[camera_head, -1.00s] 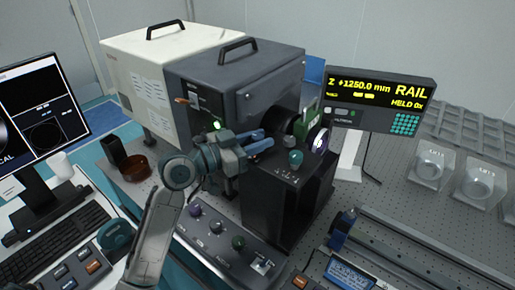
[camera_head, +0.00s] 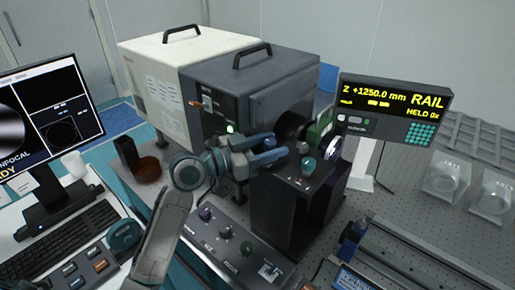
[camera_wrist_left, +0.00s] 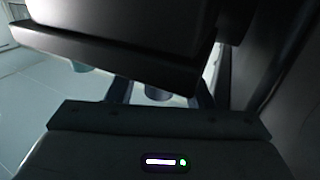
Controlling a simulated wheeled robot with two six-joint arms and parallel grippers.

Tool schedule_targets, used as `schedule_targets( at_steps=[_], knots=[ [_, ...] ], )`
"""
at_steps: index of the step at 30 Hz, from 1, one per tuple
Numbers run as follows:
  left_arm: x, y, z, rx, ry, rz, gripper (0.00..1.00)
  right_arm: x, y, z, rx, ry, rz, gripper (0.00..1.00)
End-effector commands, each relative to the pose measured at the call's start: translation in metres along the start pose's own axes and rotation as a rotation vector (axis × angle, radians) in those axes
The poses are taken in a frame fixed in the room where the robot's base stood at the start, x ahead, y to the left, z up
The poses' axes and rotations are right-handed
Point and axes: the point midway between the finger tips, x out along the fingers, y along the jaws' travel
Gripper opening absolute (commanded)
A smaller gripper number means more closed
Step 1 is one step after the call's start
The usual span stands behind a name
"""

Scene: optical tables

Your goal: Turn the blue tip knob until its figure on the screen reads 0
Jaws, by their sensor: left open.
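A teal knob (camera_head: 308,164) stands on top of the black box (camera_head: 291,190) in the head view. I cannot tell for certain whether it is the blue tip knob. My left gripper (camera_head: 277,149) is open, just left of that knob and close above the box. In the left wrist view a bluish knob (camera_wrist_left: 157,92) shows between my open fingers (camera_wrist_left: 162,92), and another (camera_wrist_left: 80,65) lies outside them to the left. Contact cannot be made out. The left monitor (camera_head: 45,122) shows dark image panels; no tip figure is readable. My right gripper is out of view.
A yellow-lettered display (camera_head: 394,102) reads Z +1250.0 mm, RAIL, HELD 0x. A grey housing (camera_head: 255,90) stands behind my left gripper. Rails (camera_head: 425,250) run at the lower right.

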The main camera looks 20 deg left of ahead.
Motion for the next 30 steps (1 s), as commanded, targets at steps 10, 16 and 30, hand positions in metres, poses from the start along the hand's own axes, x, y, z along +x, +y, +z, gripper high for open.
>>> schedule_targets(
  at_steps=[10,16,30],
  knots=[
    [-0.035,-0.001,0.004,0.005,-0.006,-0.001,0.47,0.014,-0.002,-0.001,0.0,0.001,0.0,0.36],
    [-0.056,0.0,0.003,0.005,-0.007,0.0,0.47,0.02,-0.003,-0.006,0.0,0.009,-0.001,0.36],
    [-0.094,-0.001,0.003,0.005,-0.006,-0.003,0.47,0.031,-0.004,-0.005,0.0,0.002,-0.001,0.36]
  ],
)
